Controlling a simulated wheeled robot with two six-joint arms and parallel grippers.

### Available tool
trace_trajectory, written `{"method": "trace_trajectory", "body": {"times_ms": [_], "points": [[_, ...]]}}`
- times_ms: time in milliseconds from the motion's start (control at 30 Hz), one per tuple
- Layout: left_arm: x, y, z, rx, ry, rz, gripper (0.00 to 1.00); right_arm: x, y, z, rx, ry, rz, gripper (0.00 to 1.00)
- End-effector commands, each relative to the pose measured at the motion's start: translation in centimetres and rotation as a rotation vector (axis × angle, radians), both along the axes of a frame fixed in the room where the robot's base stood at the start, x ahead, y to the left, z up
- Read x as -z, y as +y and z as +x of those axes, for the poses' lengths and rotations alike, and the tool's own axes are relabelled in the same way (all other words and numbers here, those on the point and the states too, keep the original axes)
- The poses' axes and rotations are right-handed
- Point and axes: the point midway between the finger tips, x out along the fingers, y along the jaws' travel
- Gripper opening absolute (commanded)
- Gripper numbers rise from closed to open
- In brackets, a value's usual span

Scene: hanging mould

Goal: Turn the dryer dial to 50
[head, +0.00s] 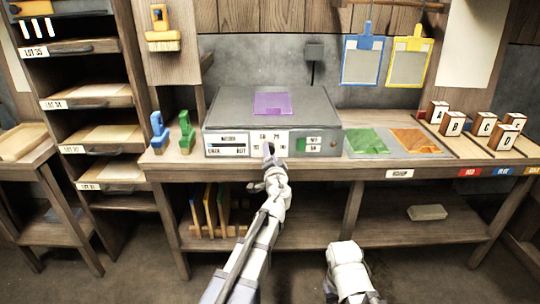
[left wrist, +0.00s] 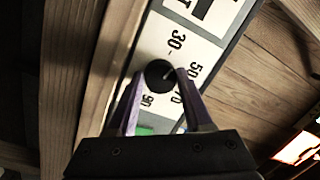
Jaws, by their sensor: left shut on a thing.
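The dryer (head: 275,108) is a grey box on the bench with a white front panel. Its dial (left wrist: 160,76) is a round black knob on that panel, ringed by the numbers 30, 50, 70 and 90. My right gripper's fingers are not visible.
A purple sheet (head: 272,103) lies on the dryer. Blue and yellow frames (head: 362,60) hang behind.

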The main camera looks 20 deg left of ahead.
Motion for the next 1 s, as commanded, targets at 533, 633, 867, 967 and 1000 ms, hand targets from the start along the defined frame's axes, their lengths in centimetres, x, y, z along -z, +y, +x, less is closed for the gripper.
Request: {"method": "trace_trajectory", "body": {"times_ms": [533, 633, 867, 967, 1000], "points": [[0.1, 0.1, -0.1, 0.001, 0.138, 0.482, 0.00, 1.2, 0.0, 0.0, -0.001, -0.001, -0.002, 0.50], [0.1, 0.1, -0.1, 0.002, 0.159, 0.552, 0.00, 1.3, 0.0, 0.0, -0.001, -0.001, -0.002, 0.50], [0.1, 0.1, -0.1, 0.002, 0.195, 0.676, 0.00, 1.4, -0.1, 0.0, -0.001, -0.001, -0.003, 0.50], [0.1, 0.1, -0.1, 0.002, 0.204, 0.713, 0.00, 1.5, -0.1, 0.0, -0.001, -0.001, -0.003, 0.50], [0.0, 0.1, -0.1, 0.002, 0.208, 0.724, 0.00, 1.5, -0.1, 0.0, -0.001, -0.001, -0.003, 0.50]]}}
